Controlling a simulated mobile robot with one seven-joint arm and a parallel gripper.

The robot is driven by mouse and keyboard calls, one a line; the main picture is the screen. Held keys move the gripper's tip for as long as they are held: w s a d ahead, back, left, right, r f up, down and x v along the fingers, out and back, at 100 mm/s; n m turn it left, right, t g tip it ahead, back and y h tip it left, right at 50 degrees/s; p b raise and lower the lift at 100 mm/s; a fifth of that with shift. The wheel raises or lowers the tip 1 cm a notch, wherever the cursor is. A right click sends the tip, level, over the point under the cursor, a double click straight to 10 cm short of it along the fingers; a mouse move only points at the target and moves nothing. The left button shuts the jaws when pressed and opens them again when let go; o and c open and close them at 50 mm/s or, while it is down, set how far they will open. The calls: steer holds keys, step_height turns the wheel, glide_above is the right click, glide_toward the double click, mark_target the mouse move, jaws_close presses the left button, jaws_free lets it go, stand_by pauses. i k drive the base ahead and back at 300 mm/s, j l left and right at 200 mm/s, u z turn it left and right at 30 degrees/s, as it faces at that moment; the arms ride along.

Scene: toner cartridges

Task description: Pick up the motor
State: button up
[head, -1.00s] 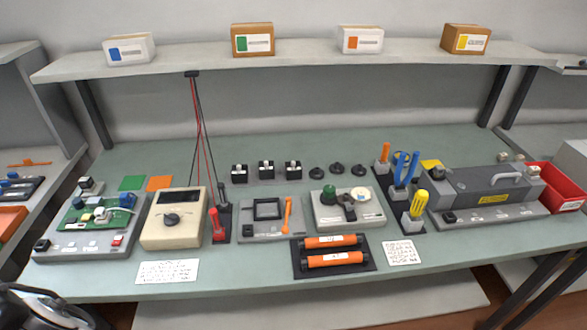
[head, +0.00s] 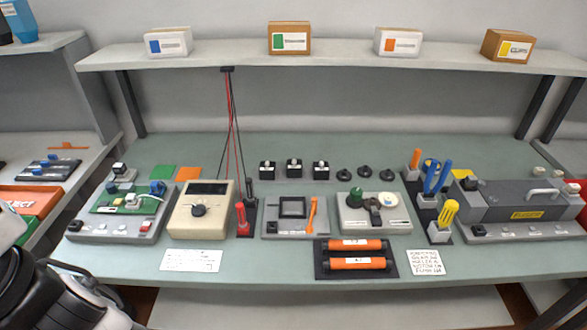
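No part carries a readable "motor" label. Three small black blocks with pale metallic tops stand in a row at the back middle of the green bench: a left one (head: 267,169), a middle one (head: 293,169) and a right one (head: 320,169). They look most like motors, but I cannot tell for sure. Several low black round parts (head: 365,173) sit just right of them. All stand free on the bench. Part of my dark arm shows at the lower left, well away from the blocks. My gripper's fingers are out of view.
In front stand a cream meter (head: 201,211), a grey tray with an orange tool (head: 296,228), a gear unit (head: 374,215) and orange rollers on a black mat (head: 319,272). A circuit board fixture (head: 125,212) is left, a grey fuser unit (head: 520,205) right. A shelf (head: 330,62) overhangs behind.

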mark_target(294, 167)
steer(key=i+u, duration=0.2)
steer(key=i, duration=0.35)
steer(key=i+l+u, duration=0.2)
steer(key=i, duration=0.4)
